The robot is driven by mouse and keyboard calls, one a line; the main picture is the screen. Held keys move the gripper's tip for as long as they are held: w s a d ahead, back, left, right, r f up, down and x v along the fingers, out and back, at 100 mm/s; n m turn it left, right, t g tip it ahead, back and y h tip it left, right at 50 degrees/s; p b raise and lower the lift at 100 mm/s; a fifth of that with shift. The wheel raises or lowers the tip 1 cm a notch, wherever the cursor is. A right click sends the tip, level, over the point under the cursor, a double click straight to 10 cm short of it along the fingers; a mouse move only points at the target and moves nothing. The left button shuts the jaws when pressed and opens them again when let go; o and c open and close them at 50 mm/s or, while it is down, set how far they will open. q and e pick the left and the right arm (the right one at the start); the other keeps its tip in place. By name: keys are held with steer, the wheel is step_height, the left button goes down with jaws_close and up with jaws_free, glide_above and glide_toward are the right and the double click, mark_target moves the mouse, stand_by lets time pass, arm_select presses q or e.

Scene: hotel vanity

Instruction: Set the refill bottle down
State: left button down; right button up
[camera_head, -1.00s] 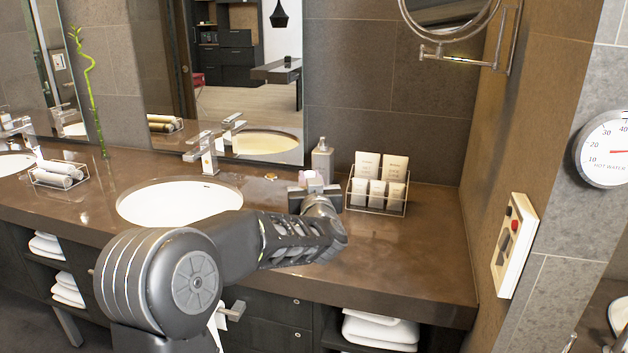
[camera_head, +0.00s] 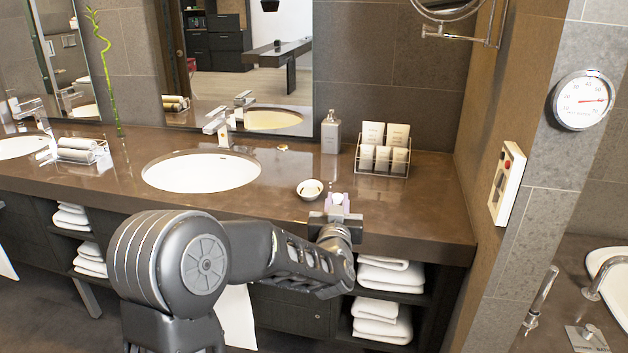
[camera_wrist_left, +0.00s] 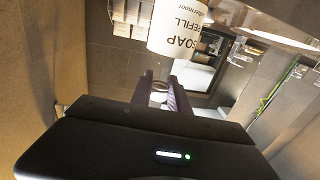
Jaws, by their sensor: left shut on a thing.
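The refill bottle, white with a SOAP REFILL label (camera_wrist_left: 178,28), shows upside down at the top of the left wrist view. My left gripper (camera_head: 338,201) is at the counter's front edge in the head view, right of the white bowl. Its purple fingers (camera_wrist_left: 163,94) are shut on the narrow top end of the bottle. In the head view the bottle's body is hidden behind my gripper and wrist. I cannot tell whether its base touches anything. My right gripper is not in view.
The brown counter (camera_head: 420,215) is clear on the right. A small white bowl (camera_head: 310,190), a grey dispenser bottle (camera_head: 331,133) and a wire rack of sachets (camera_head: 383,150) stand on it. The sink (camera_head: 200,171) is left. Folded towels (camera_head: 382,308) fill shelves below.

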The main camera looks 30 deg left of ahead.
arm_select(q)
steer(key=s+d+f+m+t+h, duration=0.1)
steer(key=s+d+f+m+h, duration=0.1)
steer(key=d+f+h, duration=0.2)
steer(key=s+d+f+m+t+h, duration=0.1)
steer(key=s+d+f+m+h, duration=0.1)
steer(key=d+f, duration=0.9)
steer(key=d+m+h, duration=0.1)
steer(key=d+h, duration=0.1)
steer(key=shift+s+d, duration=0.25)
steer(key=shift+d, duration=0.05)
